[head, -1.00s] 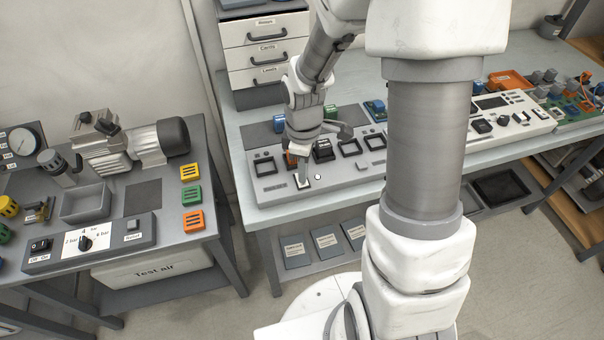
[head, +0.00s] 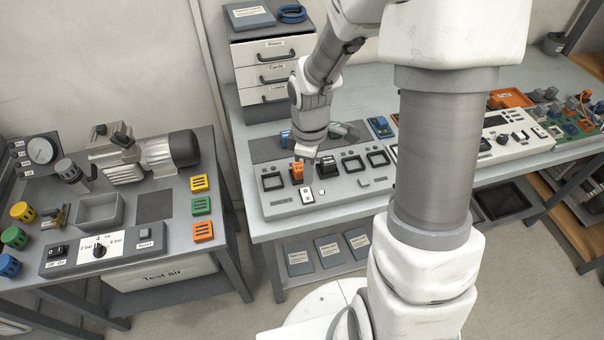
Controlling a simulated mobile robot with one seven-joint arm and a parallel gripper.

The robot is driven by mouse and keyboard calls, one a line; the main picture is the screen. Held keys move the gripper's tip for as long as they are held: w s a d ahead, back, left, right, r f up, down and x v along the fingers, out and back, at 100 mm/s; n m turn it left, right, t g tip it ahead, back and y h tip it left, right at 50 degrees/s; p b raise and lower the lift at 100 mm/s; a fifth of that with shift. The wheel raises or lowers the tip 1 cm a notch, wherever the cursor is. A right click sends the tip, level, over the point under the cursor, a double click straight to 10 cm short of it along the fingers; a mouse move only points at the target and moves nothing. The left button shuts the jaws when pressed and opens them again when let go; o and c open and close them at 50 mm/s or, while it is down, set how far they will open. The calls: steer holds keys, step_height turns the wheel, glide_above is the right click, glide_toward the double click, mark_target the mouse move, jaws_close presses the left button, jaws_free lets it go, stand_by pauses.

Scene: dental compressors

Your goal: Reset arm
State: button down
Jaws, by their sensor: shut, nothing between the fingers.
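My gripper (head: 308,180) is in the head view, above the front left part of a grey panel (head: 345,204) on the long bench. Its fingers point down and are shut with nothing between them. The fingertips are just above or behind a small white switch (head: 307,196) at the panel's front edge; whether they touch it I cannot tell. My arm and column hide part of the bench to the right.
A drawer unit (head: 272,68) stands behind my gripper on the bench. To the left, another table holds a motor pump (head: 150,155), a grey tray (head: 78,222) and a control box with a knob (head: 99,250). A white device (head: 500,142) lies right of my column.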

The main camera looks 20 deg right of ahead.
steer(key=s+r+m+t, duration=0.2)
steer(key=s+r+m, duration=0.4)
steer(key=r, duration=0.5)
steer(key=s+r+m+t, duration=0.3)
steer(key=s+r+m, duration=0.3)
steer(key=r, duration=0.5)
steer(key=shift+s+r+t, duration=0.3)
steer(key=shift+s+r, duration=0.05)
steer(key=shift+s, duration=0.6)
